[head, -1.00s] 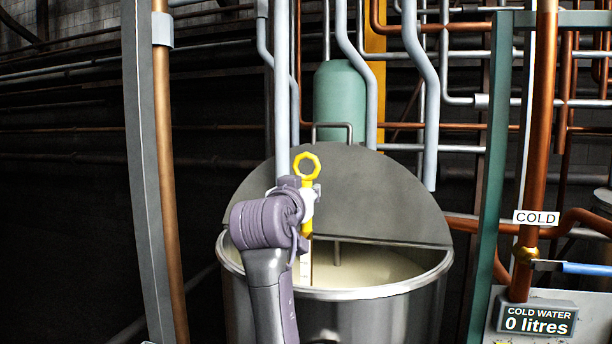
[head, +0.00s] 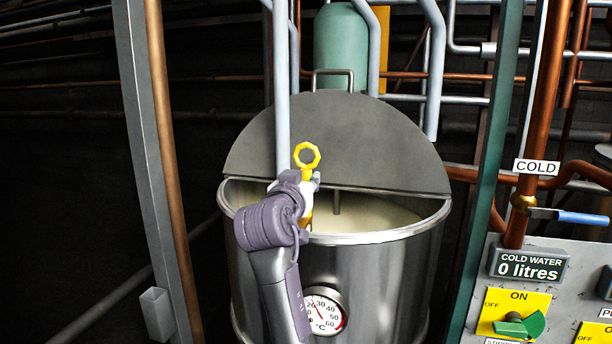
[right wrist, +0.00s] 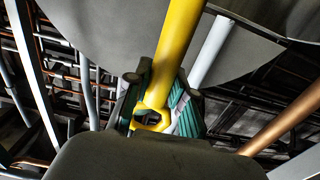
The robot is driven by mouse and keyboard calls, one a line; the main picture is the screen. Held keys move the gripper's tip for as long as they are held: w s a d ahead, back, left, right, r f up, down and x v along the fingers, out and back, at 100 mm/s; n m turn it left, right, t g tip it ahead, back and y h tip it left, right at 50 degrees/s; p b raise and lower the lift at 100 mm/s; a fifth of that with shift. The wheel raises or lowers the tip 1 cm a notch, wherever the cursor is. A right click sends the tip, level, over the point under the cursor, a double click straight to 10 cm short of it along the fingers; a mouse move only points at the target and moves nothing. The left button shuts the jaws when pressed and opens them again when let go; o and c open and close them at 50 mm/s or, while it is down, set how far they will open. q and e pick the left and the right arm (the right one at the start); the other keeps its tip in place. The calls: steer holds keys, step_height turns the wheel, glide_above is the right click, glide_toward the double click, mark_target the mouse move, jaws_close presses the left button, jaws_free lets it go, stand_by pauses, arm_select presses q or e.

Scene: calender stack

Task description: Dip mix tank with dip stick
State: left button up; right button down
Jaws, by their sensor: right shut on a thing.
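The mix tank (head: 390,285) is a round steel vessel with a dial thermometer (head: 323,311) on its front. Pale cream liquid (head: 372,214) shows inside, under the raised half lid (head: 335,140). My right gripper (head: 306,190) is shut on the dip stick (head: 307,157), at its yellow handle, near the tank's front left rim. The ring end points up. The stick's lower part is hidden behind my arm, so I cannot tell whether it touches the liquid. In the right wrist view the yellow handle (right wrist: 182,55) runs between the fingers (right wrist: 160,105). My left gripper is not in view.
A grey post and copper pipe (head: 165,150) stand left of the tank. A green post (head: 488,180) stands right of it, before a panel with a cold water display (head: 530,266) and a green switch (head: 520,326). Pipes fill the back.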

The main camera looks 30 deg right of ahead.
steer(key=shift+f+b, duration=0.6)
steer(key=shift+f, duration=0.1)
stand_by(0.6)
stand_by(0.5)
step_height(320, 180, up, 3)
steer(key=shift+r+p, duration=0.2)
steer(key=shift+p, duration=0.5)
step_height(320, 180, up, 22)
steer(key=shift+f, duration=0.15)
stand_by(0.4)
stand_by(0.3)
